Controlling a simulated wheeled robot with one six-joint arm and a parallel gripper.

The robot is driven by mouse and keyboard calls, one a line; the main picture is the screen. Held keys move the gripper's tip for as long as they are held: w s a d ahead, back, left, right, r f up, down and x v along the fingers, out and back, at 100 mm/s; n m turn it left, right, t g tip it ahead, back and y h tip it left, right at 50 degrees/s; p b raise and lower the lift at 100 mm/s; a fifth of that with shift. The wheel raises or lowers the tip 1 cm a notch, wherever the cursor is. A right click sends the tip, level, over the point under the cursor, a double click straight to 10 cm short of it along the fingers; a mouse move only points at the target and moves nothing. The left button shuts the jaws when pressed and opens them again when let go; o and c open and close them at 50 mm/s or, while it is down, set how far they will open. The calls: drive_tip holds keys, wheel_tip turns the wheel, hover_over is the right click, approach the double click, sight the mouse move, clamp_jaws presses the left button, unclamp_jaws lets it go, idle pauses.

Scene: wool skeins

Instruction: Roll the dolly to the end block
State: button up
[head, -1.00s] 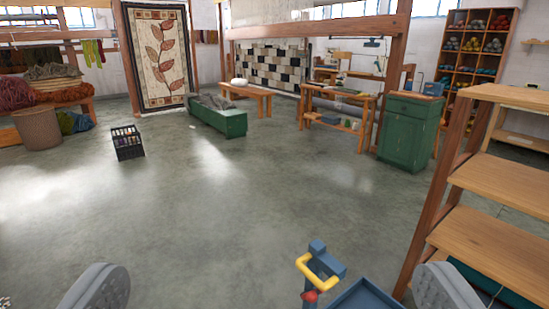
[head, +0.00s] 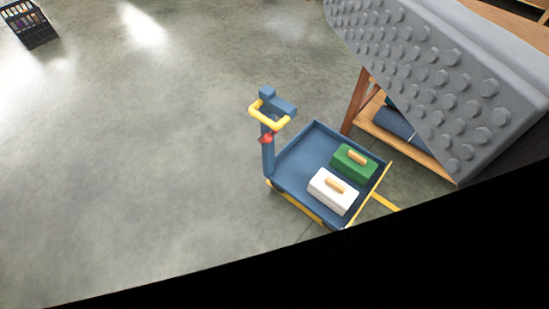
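The dolly (head: 304,157) is a low blue tray with yellow lower edges, standing on the floor right of centre. At its left corner a blue post carries a yellow handle (head: 268,116) with a red knob (head: 266,138) below it. A green box (head: 352,165) and a white box (head: 331,192), each with a tan handle, lie in the tray. One grey studded finger of my gripper (head: 435,85) fills the upper right, its inner face bare and touching nothing. My gripper looks open and empty, away from the handle. The other finger is out of view. I see no end block.
A wooden shelf (head: 394,128) with a dark blue roll stands just behind the dolly, partly hidden by my finger. A yellow strip (head: 384,202) lies at the dolly's right. A black crate (head: 32,25) stands far left. Floor on the left is clear. Black covers the bottom right.

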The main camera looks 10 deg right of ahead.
sight(262, 121)
drive_tip(key=shift+w+f, duration=0.1)
drive_tip(key=shift+w, duration=0.1)
drive_tip(key=c, duration=0.6)
drive_tip(key=w, duration=0.2)
drive_tip(key=w+f+m, duration=0.1)
drive_tip(key=shift+a+f, duration=0.1)
drive_tip(key=shift+a, duration=0.15)
drive_tip(key=c, duration=0.7)
drive_tip(key=w+a+f+m+h, duration=0.1)
drive_tip(key=w+f+m, duration=1.1)
drive_tip(key=w+f, duration=0.7)
drive_tip(key=w+d+f+m+g+h, duration=0.15)
drive_tip(key=f+m, duration=0.25)
drive_tip(key=f, duration=0.5)
drive_tip(key=w+d+f+m+g+h, duration=0.1)
drive_tip(key=w+f+m+h, duration=0.2)
drive_tip(key=f, duration=0.6)
drive_tip(key=w+d+f+m+g+h, duration=0.1)
drive_tip(key=f+m+h, duration=0.2)
drive_tip(key=f+m, duration=0.35)
drive_tip(key=shift+n, duration=0.65)
drive_tip(key=x, duration=0.6)
drive_tip(key=f+x, duration=0.1)
drive_tip(key=x, duration=0.4)
drive_tip(key=f+x, duration=0.1)
drive_tip(key=x, duration=0.5)
drive_tip(key=shift+w+a+f, duration=0.1)
drive_tip(key=shift+w+f, duration=0.1)
drive_tip(key=shift+f, duration=0.05)
